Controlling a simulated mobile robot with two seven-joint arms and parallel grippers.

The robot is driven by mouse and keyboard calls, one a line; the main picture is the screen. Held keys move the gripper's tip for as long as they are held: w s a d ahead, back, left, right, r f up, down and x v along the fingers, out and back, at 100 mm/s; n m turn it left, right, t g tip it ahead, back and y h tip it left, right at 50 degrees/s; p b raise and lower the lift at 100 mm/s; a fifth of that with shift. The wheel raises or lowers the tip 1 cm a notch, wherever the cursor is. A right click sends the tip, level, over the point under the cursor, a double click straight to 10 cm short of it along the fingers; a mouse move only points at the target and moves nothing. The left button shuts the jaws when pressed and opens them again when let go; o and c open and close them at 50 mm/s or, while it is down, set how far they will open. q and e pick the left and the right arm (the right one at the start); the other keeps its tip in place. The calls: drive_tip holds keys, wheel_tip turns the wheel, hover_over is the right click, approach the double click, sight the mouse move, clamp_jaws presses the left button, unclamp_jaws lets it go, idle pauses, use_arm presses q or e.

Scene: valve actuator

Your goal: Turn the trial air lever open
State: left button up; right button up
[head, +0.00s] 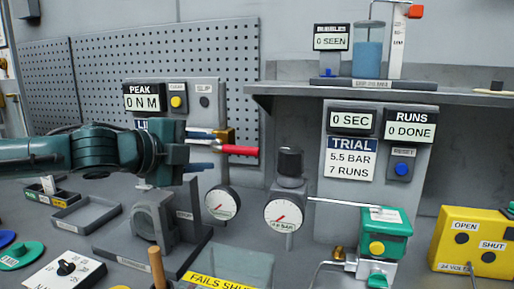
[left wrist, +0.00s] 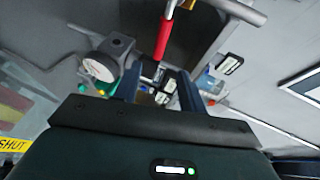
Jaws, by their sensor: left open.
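A red-handled lever (head: 241,150) sticks out to the right beside a brass-coloured fitting (head: 224,136), in front of the pegboard. I read no label on it, so I cannot confirm it is the trial air lever. My left gripper (head: 207,150) is just left of the red handle, its fingers pointing towards it. In the left wrist view, the red handle (left wrist: 165,36) lies ahead of my open left gripper (left wrist: 158,70), its near end close to the gap between the fingertips. I cannot tell whether they touch. My right gripper is not in view.
Two round gauges (head: 221,202) (head: 284,212) stand below and right of the gripper. The TRIAL panel (head: 351,160) reads 0 SEC and 5.5 BAR. A shelf (head: 440,95), a green actuator (head: 385,228) and a yellow box (head: 472,240) are at the right.

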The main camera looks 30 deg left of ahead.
sight(242, 151)
use_arm(q)
drive_tip(key=p+x, duration=0.3)
drive_tip(key=x, duration=0.3)
drive_tip(key=shift+r, duration=0.15)
drive_tip(key=p+x, duration=0.2)
drive_tip(key=x, duration=0.2)
drive_tip(key=shift+w, duration=0.35)
drive_tip(key=shift+w+d+f+p, duration=0.15)
drive_tip(key=shift+w+f, duration=0.1)
drive_tip(key=shift+w, duration=0.15)
drive_tip(key=shift+w+f+p, duration=0.15)
drive_tip(key=shift+w+f, duration=0.1)
drive_tip(key=shift+w, duration=0.15)
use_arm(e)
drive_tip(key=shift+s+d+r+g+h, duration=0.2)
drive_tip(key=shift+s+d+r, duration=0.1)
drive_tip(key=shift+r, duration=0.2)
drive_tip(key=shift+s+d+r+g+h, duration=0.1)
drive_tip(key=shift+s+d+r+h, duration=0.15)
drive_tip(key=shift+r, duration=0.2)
use_arm(q)
drive_tip(key=shift+c, duration=0.3)
clamp_jaws()
